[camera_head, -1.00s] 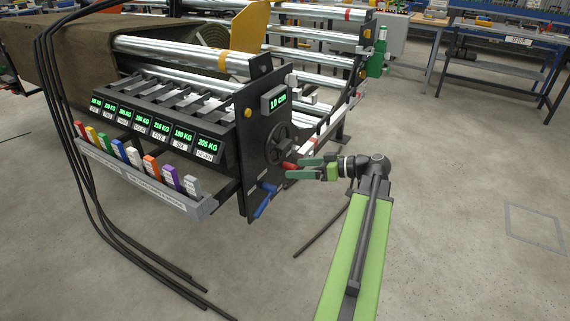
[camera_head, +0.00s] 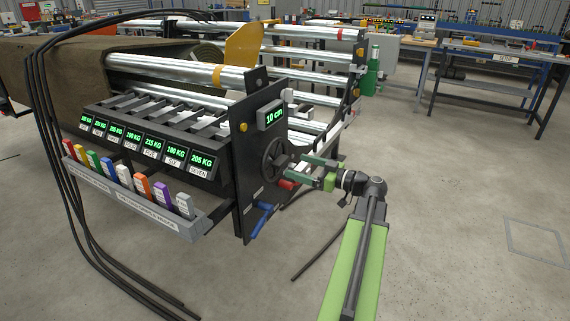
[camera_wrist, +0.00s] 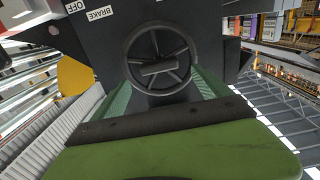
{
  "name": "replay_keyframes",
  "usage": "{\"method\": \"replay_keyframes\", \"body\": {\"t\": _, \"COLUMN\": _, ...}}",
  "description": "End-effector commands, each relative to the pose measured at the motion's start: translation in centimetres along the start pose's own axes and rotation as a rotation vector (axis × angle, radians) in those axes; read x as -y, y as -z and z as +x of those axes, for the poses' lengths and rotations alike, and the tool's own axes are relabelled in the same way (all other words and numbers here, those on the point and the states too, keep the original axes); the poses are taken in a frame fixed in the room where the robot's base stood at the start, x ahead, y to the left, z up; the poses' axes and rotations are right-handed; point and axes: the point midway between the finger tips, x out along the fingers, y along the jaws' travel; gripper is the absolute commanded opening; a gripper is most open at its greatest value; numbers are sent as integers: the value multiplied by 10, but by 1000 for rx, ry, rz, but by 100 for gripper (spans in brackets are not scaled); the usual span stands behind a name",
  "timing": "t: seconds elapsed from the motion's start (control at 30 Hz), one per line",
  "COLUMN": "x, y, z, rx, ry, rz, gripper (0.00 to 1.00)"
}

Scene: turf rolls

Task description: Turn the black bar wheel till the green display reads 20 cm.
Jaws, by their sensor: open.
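The black bar wheel (camera_head: 275,156) is a spoked round wheel on the machine's dark end plate. In the wrist view the wheel (camera_wrist: 134,42) faces me, with a bar (camera_wrist: 158,67) across its middle, lying nearly level. The green display (camera_head: 271,117) above the wheel reads 10 cm. My gripper (camera_head: 300,166) is open and empty, just right of the wheel and pointing at it. In the wrist view the green fingers of my gripper (camera_wrist: 160,80) reach toward the wheel's lower left and lower right, with the bar between them. I cannot tell whether they touch it.
A red handle (camera_head: 287,184) sits just below the wheel, close to my gripper. A blue handle (camera_head: 261,220) is lower on the plate. A tray (camera_head: 190,229) of coloured tags runs along the machine's front. The floor to the right is clear.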

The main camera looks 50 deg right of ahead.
Motion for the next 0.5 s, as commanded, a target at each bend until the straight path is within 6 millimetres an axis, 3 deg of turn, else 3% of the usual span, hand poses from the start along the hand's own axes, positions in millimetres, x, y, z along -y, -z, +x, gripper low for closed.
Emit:
{"method": "replay_keyframes", "body": {"t": 0.2, "x": -1, "y": 0, "z": 43, "rx": 0, "ry": 1, "rz": 0, "gripper": 87}}
{"method": "replay_keyframes", "body": {"t": 0.5, "x": -1, "y": 0, "z": 58, "rx": 0, "ry": -2, "rz": 0, "gripper": 87}}
